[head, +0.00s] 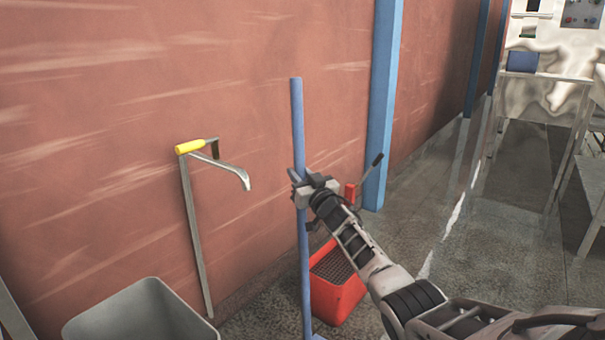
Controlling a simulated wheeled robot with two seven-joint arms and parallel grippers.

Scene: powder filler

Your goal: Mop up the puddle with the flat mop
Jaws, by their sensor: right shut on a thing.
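A blue pole (298,125), which looks like the flat mop's handle, stands nearly upright in front of the red wall. My right gripper (301,187) is shut on this handle around its middle. The handle runs down to the bottom edge of the view, where only a small blue bit of what may be the mop head shows. No puddle can be made out for certain; the floor at the right looks shiny. My left gripper is not in view.
A red bucket (335,304) with a wringer lever (372,172) stands just behind the handle. A grey bin (140,315) is at bottom left. A yellow-gripped tool (190,230) leans on the wall (120,120). A blue post (382,110) and a machine (550,65) stand farther right.

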